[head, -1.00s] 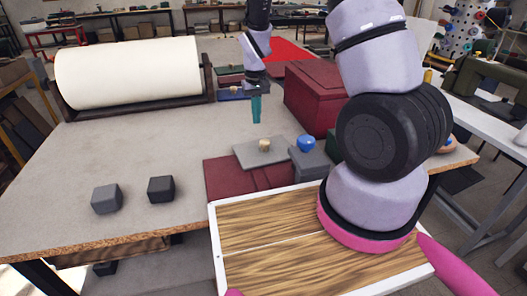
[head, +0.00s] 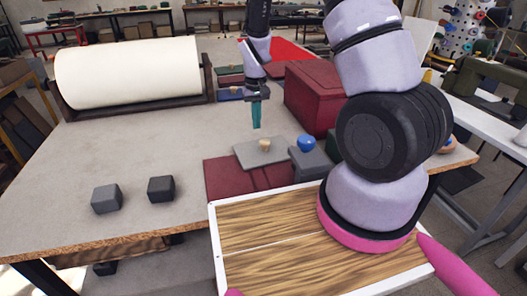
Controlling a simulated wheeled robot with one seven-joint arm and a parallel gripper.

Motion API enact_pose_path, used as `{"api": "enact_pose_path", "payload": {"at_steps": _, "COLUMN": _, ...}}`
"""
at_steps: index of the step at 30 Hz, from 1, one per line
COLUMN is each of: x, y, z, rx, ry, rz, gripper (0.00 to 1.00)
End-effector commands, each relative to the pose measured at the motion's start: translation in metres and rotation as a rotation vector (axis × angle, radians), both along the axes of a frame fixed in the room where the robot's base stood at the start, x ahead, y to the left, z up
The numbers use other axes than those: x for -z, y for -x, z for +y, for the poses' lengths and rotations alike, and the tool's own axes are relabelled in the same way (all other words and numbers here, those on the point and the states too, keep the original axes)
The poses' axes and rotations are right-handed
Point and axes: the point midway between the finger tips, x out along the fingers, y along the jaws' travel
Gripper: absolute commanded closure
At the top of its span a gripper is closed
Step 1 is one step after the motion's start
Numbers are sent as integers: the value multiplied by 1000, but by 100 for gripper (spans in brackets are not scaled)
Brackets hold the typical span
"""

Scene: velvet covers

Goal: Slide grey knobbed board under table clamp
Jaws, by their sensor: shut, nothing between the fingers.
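The grey knobbed board (head: 247,159) is a thin flat plate with a tan knob (head: 264,145) on top. It lies flat, partly over a dark red slab (head: 222,179). My gripper (head: 257,127) has teal fingers that point down; they are shut and empty, above the board's far side near the knob and apparently not touching. A grey block (head: 311,166) with a blue knob (head: 306,143) stands at the board's right end. I cannot tell from this view whether it is the table clamp, nor whether the board touches it.
A dark red box (head: 311,95) stands behind on the right. A large white roll (head: 130,75) lies in a dark holder at the back left. Two dark blocks (head: 107,198) (head: 161,189) sit at the front left. The table (head: 150,135) is clear in its left middle.

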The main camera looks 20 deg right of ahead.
Motion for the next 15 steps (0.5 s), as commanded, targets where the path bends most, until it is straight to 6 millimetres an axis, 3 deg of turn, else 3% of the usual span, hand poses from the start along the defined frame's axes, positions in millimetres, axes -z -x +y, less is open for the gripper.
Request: {"api": "enact_pose_path", "payload": {"at_steps": 15, "x": 10, "y": 0, "z": 0, "rx": 0, "ry": 0, "rz": 0, "gripper": 100}}
